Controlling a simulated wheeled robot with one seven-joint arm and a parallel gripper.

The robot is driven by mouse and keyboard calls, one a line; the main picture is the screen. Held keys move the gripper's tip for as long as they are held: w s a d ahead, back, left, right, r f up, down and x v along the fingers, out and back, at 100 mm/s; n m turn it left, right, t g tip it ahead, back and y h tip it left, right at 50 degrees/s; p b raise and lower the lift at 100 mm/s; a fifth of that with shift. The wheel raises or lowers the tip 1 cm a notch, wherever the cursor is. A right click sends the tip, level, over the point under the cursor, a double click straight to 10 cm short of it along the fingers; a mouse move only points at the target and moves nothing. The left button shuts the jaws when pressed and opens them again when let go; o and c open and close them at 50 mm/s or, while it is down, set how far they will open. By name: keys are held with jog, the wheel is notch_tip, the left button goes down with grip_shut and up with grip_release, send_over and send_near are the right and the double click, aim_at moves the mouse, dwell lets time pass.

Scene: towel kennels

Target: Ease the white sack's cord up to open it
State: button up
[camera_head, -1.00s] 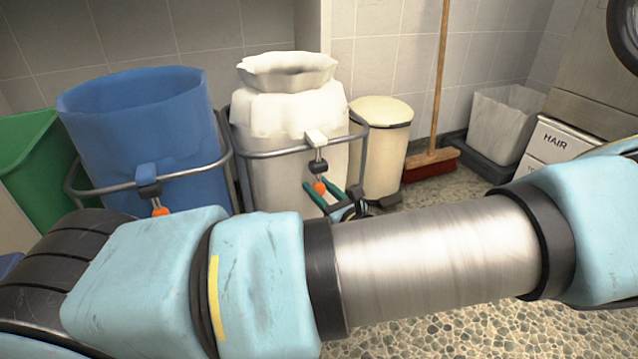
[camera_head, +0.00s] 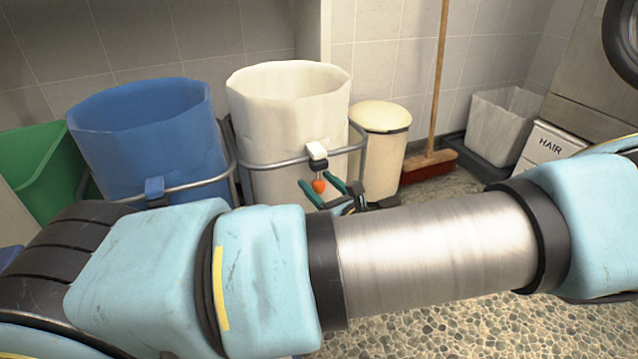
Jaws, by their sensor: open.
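The white sack (camera_head: 285,115) hangs in a metal hoop frame, upright, with its mouth wide and round. A white clip (camera_head: 316,149) sits on the hoop at its front, with a dark cord lock (camera_head: 318,164) just under it. An orange bead (camera_head: 319,186) hangs close below the lock; little cord shows. My gripper (camera_head: 321,186), with teal fingers, is open in front of the sack. One finger is on each side of the bead, apparently apart from it. Part of the gripper and the sack's lower part are hidden behind my arm.
A blue sack (camera_head: 150,135) stands open in its own hoop on the left, beside a green bin (camera_head: 40,165). A cream pedal bin (camera_head: 378,150) stands close right of the white sack. A broom (camera_head: 437,90) leans behind. Speckled floor is clear at the lower right.

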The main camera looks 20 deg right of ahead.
jog(key=p+v, duration=0.3)
jog(key=v, duration=0.7)
jog(key=shift+s, duration=0.4)
jog(key=w+a+r+n+g+y, duration=0.1)
jog(key=a+n+g+y, duration=0.1)
jog(key=a+n+g, duration=0.65)
jog(key=w+a+n+g+y, duration=0.2)
jog(key=a+n+g+y, duration=0.1)
jog(key=a+n+g, duration=0.5)
jog(key=w+a+r+n+h, duration=0.4)
jog(key=a+r+n+h, duration=0.75)
jog(key=n, duration=0.45)
notch_tip(320, 180, up, 40)
jog(key=y+p, duration=0.2)
jog(key=p, duration=3.6)
jog(key=shift+s+t, duration=0.2)
jog(key=shift+t, duration=0.15)
